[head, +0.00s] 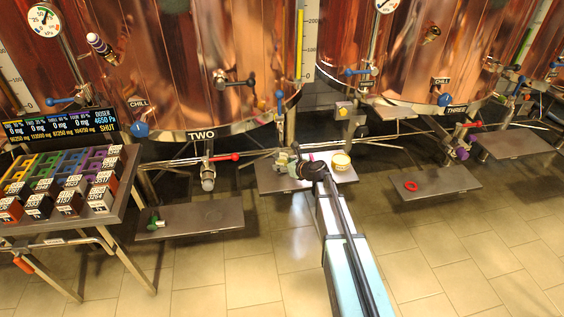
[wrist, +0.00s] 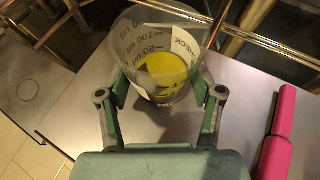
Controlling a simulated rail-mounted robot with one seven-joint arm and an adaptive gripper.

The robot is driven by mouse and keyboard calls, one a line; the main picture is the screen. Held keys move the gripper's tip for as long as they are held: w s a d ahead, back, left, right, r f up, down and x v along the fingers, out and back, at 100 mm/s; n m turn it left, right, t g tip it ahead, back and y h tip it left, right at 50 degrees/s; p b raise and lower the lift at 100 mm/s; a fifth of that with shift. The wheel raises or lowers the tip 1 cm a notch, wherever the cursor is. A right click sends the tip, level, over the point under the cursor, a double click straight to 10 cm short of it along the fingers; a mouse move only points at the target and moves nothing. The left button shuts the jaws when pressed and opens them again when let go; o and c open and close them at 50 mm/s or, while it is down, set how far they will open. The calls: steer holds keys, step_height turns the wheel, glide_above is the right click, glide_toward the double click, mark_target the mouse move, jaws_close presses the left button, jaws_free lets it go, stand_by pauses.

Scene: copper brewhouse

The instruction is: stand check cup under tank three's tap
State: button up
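The check cup (wrist: 160,50) is a clear beaker with marks, a CHECK label and yellow at its bottom. In the wrist view my gripper (wrist: 162,95) has a green finger pad against each side of it, with no clear gap. In the head view my gripper (head: 290,165) is over the middle shelf (head: 290,185), and the cup is mostly hidden there. Whether its base touches the shelf is unclear.
A cream round tin (head: 341,162) stands on the same shelf. Tank two's tap (head: 207,180) hangs over a left shelf (head: 190,222) with a green item (head: 154,222). Pipes and frame legs run behind the shelves.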

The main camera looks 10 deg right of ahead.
steer(key=shift+c, duration=0.4)
steer(key=c, duration=0.3)
steer(key=shift+r+p, duration=0.75)
steer(key=shift+p, duration=0.1)
steer(key=shift+c, duration=0.3)
steer(key=s+d, duration=0.6)
steer(key=s, duration=0.5)
steer(key=shift+s+d, duration=0.15)
steer(key=shift+d, duration=0.1)
stand_by(0.4)
